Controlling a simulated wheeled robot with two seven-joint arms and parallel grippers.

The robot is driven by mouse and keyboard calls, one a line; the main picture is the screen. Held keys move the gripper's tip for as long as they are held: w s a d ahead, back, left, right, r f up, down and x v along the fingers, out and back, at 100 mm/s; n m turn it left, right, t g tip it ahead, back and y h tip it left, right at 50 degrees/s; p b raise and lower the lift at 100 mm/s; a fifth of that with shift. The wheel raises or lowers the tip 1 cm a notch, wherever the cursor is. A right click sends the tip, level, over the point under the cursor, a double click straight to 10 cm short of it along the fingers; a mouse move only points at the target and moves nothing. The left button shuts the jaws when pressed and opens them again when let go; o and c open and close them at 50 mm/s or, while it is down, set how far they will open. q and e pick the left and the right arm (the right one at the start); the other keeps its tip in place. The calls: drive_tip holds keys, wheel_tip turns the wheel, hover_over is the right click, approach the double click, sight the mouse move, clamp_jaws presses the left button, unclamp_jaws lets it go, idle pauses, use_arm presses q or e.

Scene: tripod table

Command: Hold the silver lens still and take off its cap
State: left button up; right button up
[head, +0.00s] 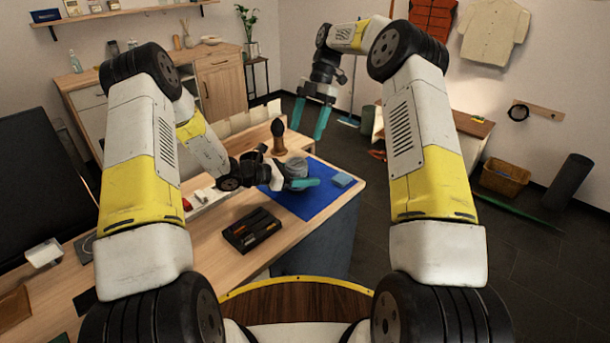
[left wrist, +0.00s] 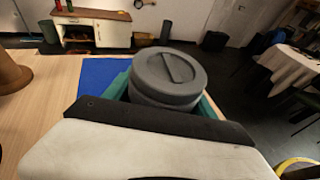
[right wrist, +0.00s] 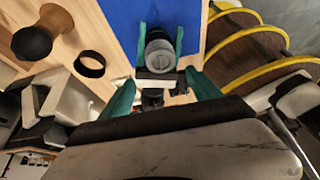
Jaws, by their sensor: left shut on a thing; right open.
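The silver lens (head: 296,170) appears as a grey cylinder over the blue mat (head: 318,203). My left gripper (head: 291,180) is shut on its side, with teal fingers on both sides. In the left wrist view the round grey cap (left wrist: 170,70) with a raised bar across it sits on top of the lens body (left wrist: 160,98). In the right wrist view the lens (right wrist: 160,52) shows between the left fingers. My right gripper (head: 323,118) is open and empty, raised above and behind the lens, fingers pointing down. Whether the lens touches the mat is unclear.
A wooden piece with a dark rounded top (head: 278,138) stands behind the lens. A black ring (right wrist: 89,64) lies near it. A black box (head: 253,230) lies in front on the wooden table.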

sight(296, 162)
drive_tip(key=s+a+t+h, duration=0.3)
drive_tip(key=s, duration=0.1)
drive_tip(key=shift+t, duration=0.3)
drive_tip(key=shift+w+a+f, duration=0.1)
drive_tip(key=shift+a+f, duration=0.05)
drive_tip(key=shift+f, duration=4.05)
drive_tip(key=c, duration=1.4)
drive_tip(key=shift+r, duration=0.75)
drive_tip(key=shift+r, duration=2.4)
